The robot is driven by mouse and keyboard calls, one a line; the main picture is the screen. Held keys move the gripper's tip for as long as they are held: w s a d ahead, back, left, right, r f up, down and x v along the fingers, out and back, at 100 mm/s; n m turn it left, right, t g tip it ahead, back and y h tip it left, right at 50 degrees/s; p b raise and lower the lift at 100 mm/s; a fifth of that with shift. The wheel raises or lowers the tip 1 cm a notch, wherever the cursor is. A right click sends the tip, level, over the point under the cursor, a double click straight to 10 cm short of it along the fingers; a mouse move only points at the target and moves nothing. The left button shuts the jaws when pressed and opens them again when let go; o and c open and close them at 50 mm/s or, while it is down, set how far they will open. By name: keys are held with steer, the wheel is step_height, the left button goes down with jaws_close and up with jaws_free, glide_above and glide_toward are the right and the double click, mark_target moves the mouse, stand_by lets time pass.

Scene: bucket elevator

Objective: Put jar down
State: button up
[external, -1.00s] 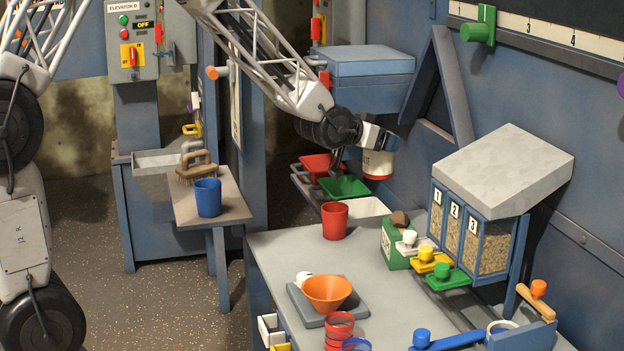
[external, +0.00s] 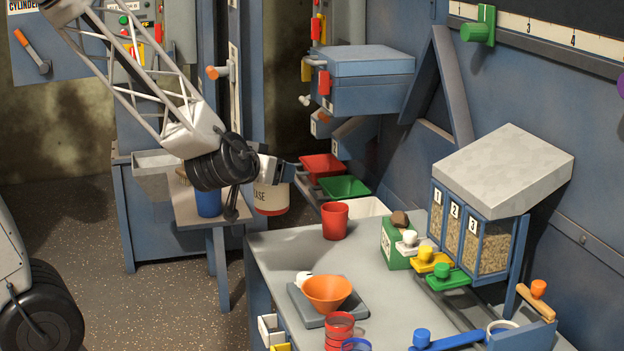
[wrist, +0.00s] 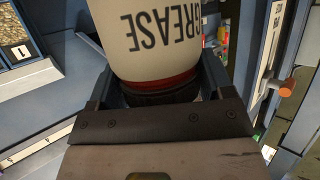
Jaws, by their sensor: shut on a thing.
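The jar (external: 271,198) is cream-white with a red band and dark lettering ending in "EASE". In the wrist view the jar (wrist: 160,45) fills the top middle, and its lettering reads "GREASE" upside down. My gripper (external: 262,177) is shut on the jar and holds it in the air between the small side table and the grey workbench. In the wrist view my gripper (wrist: 158,98) has one finger on each side of the jar near its red band and dark end.
A blue cup (external: 208,203) stands on the small side table (external: 232,208), partly behind my arm. The grey workbench (external: 270,250) holds a red cup (external: 334,220) and an orange funnel (external: 327,292). Red (external: 322,167) and green (external: 344,187) trays lie behind.

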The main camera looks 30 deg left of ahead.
steer(key=s+a+f+n+y, duration=0.1)
steer(key=s+a+f, duration=0.1)
steer(key=s+a, duration=0.4)
step_height(320, 180, down, 10)
steer(key=s+d, duration=0.1)
steer(key=shift+s+d+y, duration=0.15)
steer(key=shift+y, duration=0.15)
stand_by(0.3)
steer(key=shift+r, duration=0.1)
steer(key=w+d+f, duration=0.1)
steer(key=w+d, duration=0.3)
steer(key=w, duration=1)
steer(key=shift+w+f, duration=0.15)
steer(key=shift+w, duration=0.2)
steer(key=shift+w+d+f, duration=0.1)
steer(key=shift+w+f, duration=0.1)
steer(key=shift+f, duration=0.75)
steer(key=shift+w+f, duration=0.2)
steer(key=shift+f, duration=0.7)
steer(key=shift+f, duration=0.1)
